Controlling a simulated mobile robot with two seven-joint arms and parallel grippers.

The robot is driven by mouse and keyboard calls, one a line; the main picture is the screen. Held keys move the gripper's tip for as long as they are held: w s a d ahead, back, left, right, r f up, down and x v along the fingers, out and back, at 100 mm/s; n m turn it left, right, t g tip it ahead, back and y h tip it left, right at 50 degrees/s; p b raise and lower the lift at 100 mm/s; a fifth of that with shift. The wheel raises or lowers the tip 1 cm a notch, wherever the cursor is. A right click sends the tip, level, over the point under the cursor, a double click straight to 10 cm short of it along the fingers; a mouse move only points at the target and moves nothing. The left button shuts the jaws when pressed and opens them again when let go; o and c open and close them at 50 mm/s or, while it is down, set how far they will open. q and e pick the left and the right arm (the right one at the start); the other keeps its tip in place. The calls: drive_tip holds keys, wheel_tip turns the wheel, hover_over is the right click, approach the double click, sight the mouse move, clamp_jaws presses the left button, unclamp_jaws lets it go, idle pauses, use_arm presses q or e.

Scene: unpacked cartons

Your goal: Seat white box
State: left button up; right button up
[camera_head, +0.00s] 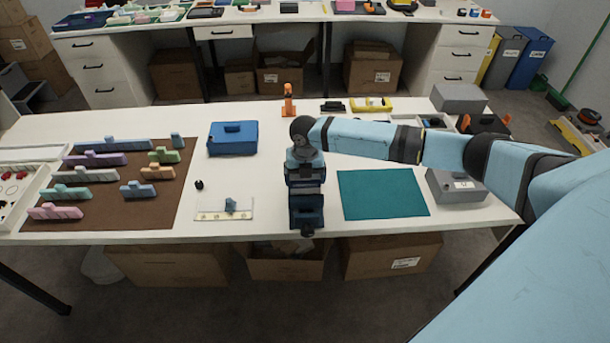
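I cannot make out a plainly white box on the table. A low white plate (209,215) with small yellowish dots lies near the front edge, with a small grey-blue piece (231,205) on its right part. My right gripper (305,182) points down over the middle of the table, right of this plate. It is just above or against a dark blue device (307,211), which it partly hides. I cannot tell whether they touch or whether the fingers are open. My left gripper is not in view.
A brown mat (118,210) with several coloured blocks lies left; a blue case (233,139) stands behind the plate. A teal mat (383,194) is bare. A grey box (455,185) stands at the right. A white tray (36,196) sits at the far left.

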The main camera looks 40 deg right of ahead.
drive_tip(key=shift+o, duration=0.8)
wheel_tip(320, 180, up, 14)
drive_tip(key=shift+f, duration=0.1)
